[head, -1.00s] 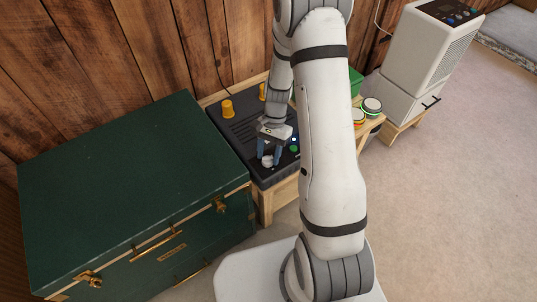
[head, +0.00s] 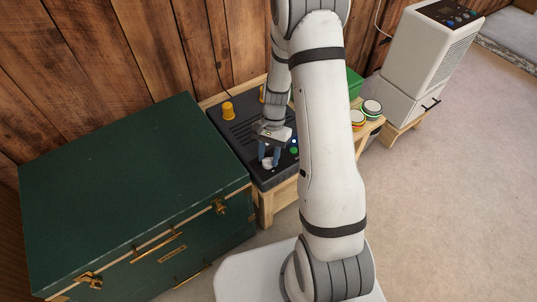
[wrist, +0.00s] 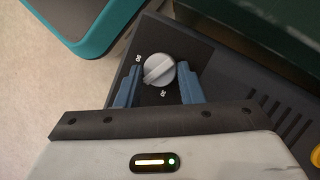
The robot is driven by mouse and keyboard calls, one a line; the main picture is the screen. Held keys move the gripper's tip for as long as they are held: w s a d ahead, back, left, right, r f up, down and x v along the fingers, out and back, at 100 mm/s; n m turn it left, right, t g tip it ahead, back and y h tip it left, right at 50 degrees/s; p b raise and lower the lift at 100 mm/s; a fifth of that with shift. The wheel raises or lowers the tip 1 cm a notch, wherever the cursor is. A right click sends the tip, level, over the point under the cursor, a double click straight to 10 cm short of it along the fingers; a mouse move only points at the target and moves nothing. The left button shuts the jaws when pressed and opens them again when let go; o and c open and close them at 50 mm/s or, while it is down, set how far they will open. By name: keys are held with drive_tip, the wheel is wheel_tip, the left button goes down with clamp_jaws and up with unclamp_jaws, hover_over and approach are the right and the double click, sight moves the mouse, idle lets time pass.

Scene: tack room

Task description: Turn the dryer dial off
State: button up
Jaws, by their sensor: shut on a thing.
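The dryer is a dark, low box (head: 232,132) with slots and orange pegs on top, on a wooden stand by the plank wall. Its round, light grey dial (wrist: 159,70) sits on the front part of the panel, with printed numbers around it; its raised grip slants from lower left to upper right in the wrist view. The dial also shows in the head view (head: 268,163). My gripper (wrist: 159,84), with blue fingers, points down at the panel and is shut on the dial, one finger on each side. The fingers hide part of the dial's surroundings.
A large green trunk (head: 125,180) with brass fittings stands close on the left. Right of my arm are a green box (head: 355,82), round tins (head: 372,106) and a white appliance (head: 432,45). The carpet at right is clear.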

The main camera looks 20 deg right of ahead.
drive_tip(key=n, duration=0.1)
drive_tip(key=n+h+p, duration=0.1)
drive_tip(key=n, duration=0.1)
drive_tip(key=shift+w+a+r, duration=0.1)
drive_tip(key=shift+a+r, duration=0.05)
drive_tip(key=n, duration=0.1)
drive_tip(key=n+h+p, duration=0.1)
drive_tip(key=n, duration=0.1)
drive_tip(key=shift+a+n+g+h+p, duration=0.2)
drive_tip(key=shift+n+g+h+p, duration=0.1)
drive_tip(key=n, duration=0.2)
drive_tip(key=n+h, duration=0.1)
drive_tip(key=n, duration=0.1)
drive_tip(key=n+h+p, duration=0.1)
drive_tip(key=n, duration=0.1)
drive_tip(key=shift+a+t, duration=0.3)
drive_tip(key=shift+t, duration=0.1)
drive_tip(key=n, duration=0.2)
drive_tip(key=n+t+h, duration=0.1)
drive_tip(key=n, duration=0.2)
drive_tip(key=shift+s+a+f+n+t+h+b, duration=0.2)
drive_tip(key=shift+s+n+t+h+b, duration=0.1)
drive_tip(key=shift+n+h+b, duration=0.1)
drive_tip(key=n+t+b, duration=0.1)
drive_tip(key=n, duration=0.1)
drive_tip(key=n+b, duration=0.1)
drive_tip(key=n, duration=0.1)
drive_tip(key=shift+s+n+t+h, duration=0.2)
drive_tip(key=shift+n+t+h, duration=0.1)
drive_tip(key=shift+t, duration=0.1)
